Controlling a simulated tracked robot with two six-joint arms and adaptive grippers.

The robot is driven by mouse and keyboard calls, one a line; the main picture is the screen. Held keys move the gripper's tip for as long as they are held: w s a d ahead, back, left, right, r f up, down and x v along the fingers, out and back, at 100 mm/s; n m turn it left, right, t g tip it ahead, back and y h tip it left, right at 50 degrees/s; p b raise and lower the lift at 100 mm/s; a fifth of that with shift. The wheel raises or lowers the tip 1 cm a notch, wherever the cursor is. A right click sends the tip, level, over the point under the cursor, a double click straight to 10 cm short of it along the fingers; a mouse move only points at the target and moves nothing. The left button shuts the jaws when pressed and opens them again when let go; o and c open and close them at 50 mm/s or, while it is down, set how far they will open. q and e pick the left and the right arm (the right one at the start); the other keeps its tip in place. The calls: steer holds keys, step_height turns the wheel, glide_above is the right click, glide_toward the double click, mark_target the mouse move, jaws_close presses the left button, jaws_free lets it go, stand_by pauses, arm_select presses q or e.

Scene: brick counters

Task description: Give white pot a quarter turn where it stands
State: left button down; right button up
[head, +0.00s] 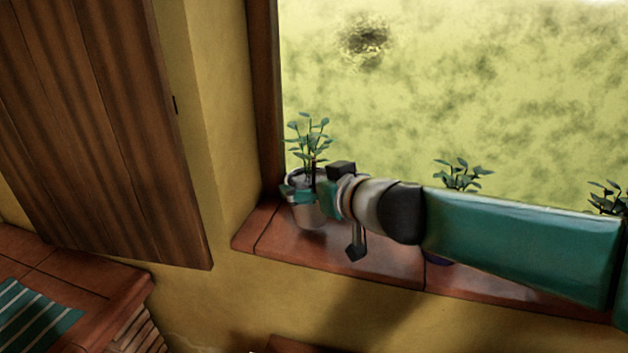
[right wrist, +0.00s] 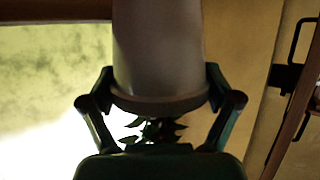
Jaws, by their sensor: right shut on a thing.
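The white pot (head: 308,214) stands at the left end of the brick window sill, with a leafy green plant (head: 311,138) growing from it. My right gripper (head: 302,192) reaches in from the right and is shut on the pot near its rim. In the right wrist view the pot (right wrist: 160,50) fills the space between the two green fingers (right wrist: 160,92), one on each side of the rim, and the plant's leaves (right wrist: 155,130) show past the rim. My left gripper is in neither view.
The sill (head: 345,258) runs to the right under my right arm. A second plant (head: 460,174) and a third (head: 606,197) show behind that arm. A wooden shutter (head: 110,130) is at the left. A striped cloth (head: 38,318) lies on the lower left brick counter (head: 95,280).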

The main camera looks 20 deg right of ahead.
steer(key=shift+r+n+g+y+p, duration=0.2)
steer(key=shift+n+g+y+p, duration=0.5)
steer(key=shift+n+y+p, duration=1.25)
steer(key=shift+f+m+h, duration=0.25)
steer(key=shift+f+m, duration=0.05)
steer(key=shift+m, duration=0.15)
steer(key=shift+f+b, duration=1.15)
steer(key=shift+b, duration=0.2)
steer(key=o, duration=1.5)
steer(key=shift+f, duration=0.15)
